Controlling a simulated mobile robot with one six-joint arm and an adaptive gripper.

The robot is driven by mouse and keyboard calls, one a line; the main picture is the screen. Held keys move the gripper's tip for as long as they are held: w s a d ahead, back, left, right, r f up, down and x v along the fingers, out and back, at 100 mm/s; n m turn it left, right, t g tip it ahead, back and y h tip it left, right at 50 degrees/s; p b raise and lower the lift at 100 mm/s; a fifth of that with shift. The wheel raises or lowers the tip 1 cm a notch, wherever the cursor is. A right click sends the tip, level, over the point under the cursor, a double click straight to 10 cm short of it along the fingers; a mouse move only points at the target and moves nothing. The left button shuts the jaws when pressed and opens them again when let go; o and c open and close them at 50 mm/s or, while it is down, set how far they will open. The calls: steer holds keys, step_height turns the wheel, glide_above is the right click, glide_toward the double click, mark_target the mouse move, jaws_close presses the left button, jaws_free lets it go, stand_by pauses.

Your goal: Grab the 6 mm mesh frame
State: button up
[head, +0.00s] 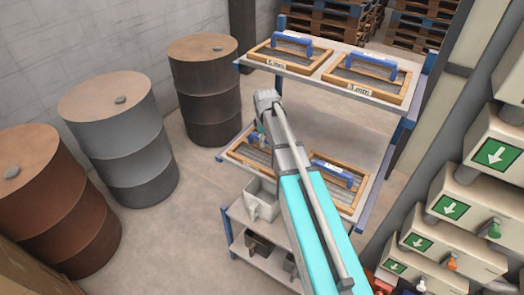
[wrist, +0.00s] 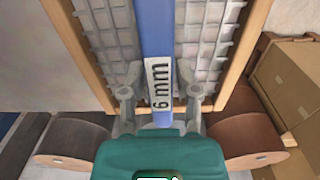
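In the wrist view, the 6 mm mesh frame (wrist: 240,50) fills the upper middle: wooden rim, grey mesh, a blue handle (wrist: 155,30) and a white "6 mm" label (wrist: 159,84). My gripper (wrist: 158,72) has one finger on each side of the handle, very close to it. I cannot tell whether both fingers touch it. In the head view, my arm reaches to the lower shelf level. My gripper there is mostly hidden behind the arm, over the left lower frame (head: 238,152), which the arm partly covers.
The rack's upper shelf (head: 305,68) holds two other labelled mesh frames (head: 282,57) (head: 368,78). Another frame (head: 345,190) sits lower right. Grey bins (head: 262,200) stand below. Several drums (head: 118,140) stand left; dispensers with green arrows (head: 485,150) stand right.

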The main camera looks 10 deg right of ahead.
jaws_close()
steer(key=shift+r, duration=0.15)
step_height(320, 180, up, 3)
steer(key=p, duration=0.3)
steer(key=s+d+r+p, duration=0.3)
steer(key=s+r+p, duration=0.6)
steer(key=s, duration=0.4)
steer(key=shift+s+d+r+p, duration=0.3)
steer(key=shift+r+p, duration=0.05)
steer(key=shift+p, duration=0.2)
